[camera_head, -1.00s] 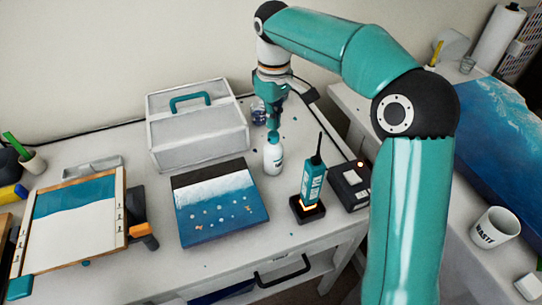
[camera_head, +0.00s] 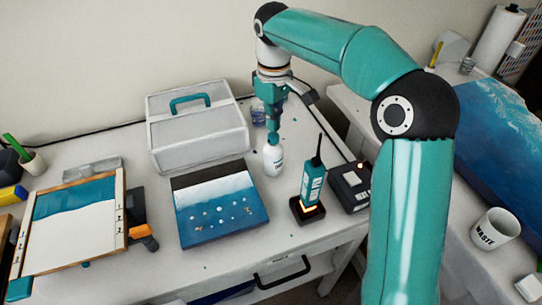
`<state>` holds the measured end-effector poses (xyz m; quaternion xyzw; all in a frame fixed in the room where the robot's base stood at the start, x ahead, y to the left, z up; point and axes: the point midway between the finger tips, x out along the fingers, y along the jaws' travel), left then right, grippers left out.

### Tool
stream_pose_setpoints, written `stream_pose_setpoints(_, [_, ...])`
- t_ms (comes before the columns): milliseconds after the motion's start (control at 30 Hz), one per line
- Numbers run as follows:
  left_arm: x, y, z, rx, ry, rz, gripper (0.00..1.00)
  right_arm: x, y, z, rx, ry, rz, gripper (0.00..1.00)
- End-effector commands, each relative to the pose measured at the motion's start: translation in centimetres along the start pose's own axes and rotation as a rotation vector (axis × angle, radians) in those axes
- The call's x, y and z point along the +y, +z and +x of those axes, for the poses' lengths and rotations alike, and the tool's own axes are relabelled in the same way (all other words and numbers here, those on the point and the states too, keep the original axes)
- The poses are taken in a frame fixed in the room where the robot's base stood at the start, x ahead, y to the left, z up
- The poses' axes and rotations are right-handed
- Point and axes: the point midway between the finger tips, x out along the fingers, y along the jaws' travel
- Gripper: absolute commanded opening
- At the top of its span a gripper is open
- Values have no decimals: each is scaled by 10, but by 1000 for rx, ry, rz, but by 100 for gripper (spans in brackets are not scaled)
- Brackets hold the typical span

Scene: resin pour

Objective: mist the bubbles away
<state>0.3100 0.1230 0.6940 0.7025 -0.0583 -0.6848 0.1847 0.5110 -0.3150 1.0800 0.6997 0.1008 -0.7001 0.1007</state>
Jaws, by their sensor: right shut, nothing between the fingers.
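The blue panel (camera_head: 217,226) lies on the table, with a dark band along its back edge and a white band in front of that. Several small pale bubbles (camera_head: 220,209) and a few orange specks show on its blue part. A white bottle (camera_head: 273,162) with a teal top stands upright to the right of the panel. My right gripper (camera_head: 274,125) points down right over the bottle's top, its fingers shut. Whether the fingertips touch the top cannot be told. My left gripper is not in view.
A teal torch-like tool (camera_head: 312,182) stands in a dark holder, with a black box (camera_head: 350,186) beside it. A grey toolbox (camera_head: 197,135) stands behind the panel. A framed board (camera_head: 70,235) lies at left. A waste cup (camera_head: 494,230) stands on the right table.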

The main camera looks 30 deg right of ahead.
Motion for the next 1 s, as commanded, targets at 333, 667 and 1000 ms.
stream_pose_setpoints(333, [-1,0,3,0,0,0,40,0,0,4,-1,0,-1,0])
stream_pose_setpoints(667, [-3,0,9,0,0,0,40,0,-1,14,0,0,-1,0])
stream_pose_setpoints(1000, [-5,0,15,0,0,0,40,-1,-1,24,-1,0,-2,0])
